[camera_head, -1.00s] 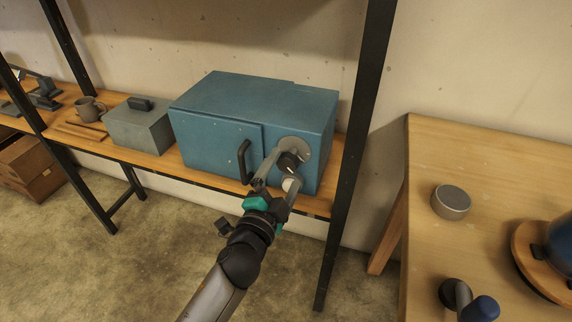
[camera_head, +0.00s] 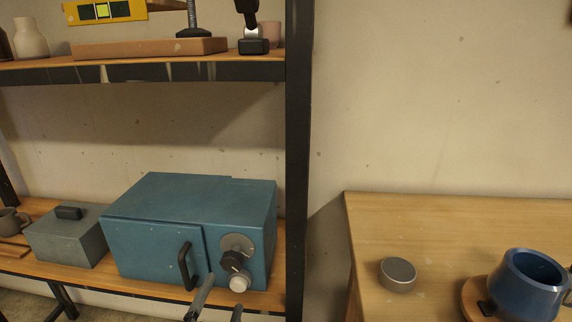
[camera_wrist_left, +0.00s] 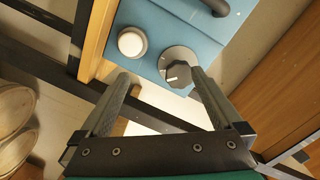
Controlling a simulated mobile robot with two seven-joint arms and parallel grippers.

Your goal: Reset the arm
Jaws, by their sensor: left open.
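My left gripper (camera_head: 216,304) shows only by its fingertips at the bottom of the head view, below the front of a blue oven-like box (camera_head: 155,250). In the left wrist view the gripper (camera_wrist_left: 162,82) is open, with its two fingers apart and nothing between them. Beyond the fingertips are the box's dark knob (camera_wrist_left: 178,74) on a grey disc and a white round button (camera_wrist_left: 132,42). The fingers look apart from both. The rest of my left arm is out of the head view. My right gripper is not in view.
The box stands on a wooden shelf (camera_head: 92,280) beside a grey lidded box (camera_head: 68,240). A black post (camera_head: 297,150) rises right of it. The wooden table (camera_head: 440,215) at right bears a grey round tin (camera_head: 397,275) and a blue pot (camera_head: 530,288).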

